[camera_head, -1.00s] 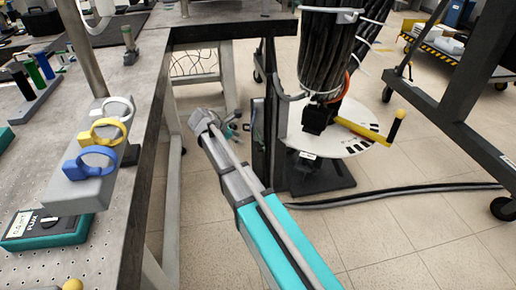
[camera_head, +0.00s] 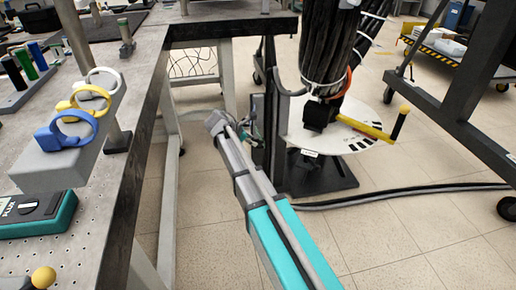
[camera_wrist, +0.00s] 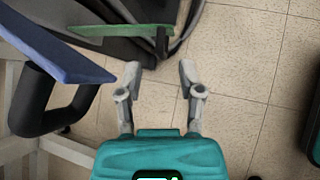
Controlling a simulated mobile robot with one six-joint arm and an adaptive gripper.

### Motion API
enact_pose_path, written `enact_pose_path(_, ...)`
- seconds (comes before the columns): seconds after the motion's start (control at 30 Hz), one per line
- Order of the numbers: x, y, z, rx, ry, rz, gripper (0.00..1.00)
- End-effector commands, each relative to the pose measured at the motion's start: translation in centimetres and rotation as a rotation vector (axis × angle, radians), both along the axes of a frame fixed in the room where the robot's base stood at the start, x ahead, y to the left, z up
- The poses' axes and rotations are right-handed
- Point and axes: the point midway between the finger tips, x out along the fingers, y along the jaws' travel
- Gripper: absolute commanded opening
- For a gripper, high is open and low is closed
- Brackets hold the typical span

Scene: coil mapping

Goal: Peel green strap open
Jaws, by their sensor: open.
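A green strap (camera_wrist: 118,30) shows at the top of the wrist view, stretched across in front of dark cables. A dark piece hangs at its right end. My gripper (camera_wrist: 159,78) is open, with its two grey fingers apart and nothing between them. The strap lies beyond and slightly left of the fingertips, apart from them as far as I can see. A blue strap-like piece (camera_wrist: 48,45) is at the upper left. In the head view my arm hides most of the gripper, and I cannot make out the green strap clearly.
A thick black cable bundle (camera_head: 330,50) hangs over a white round plate (camera_head: 365,138) with a yellow handle (camera_head: 362,127). The table at left holds a block with white, yellow and blue rings (camera_head: 73,128) and a teal meter (camera_head: 40,215). Open tiled floor lies at lower right.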

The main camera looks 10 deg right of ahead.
Motion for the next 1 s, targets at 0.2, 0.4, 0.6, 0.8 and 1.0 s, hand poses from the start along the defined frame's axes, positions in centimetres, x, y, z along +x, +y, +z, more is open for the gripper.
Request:
enact_pose_path(0.2,0.7,-1.6,-2.0,0.000,-0.001,-0.002,0.49)
enact_pose_path(0.4,1.1,-2.7,-3.1,0.000,0.000,-0.001,0.49)
enact_pose_path(0.6,1.3,-3.2,-3.5,0.000,0.000,0.000,0.49)
enact_pose_path(0.8,1.4,-3.3,-3.5,0.000,0.000,0.000,0.49)
enact_pose_path(1.0,1.3,-3.3,-3.5,0.000,0.000,0.000,0.40)
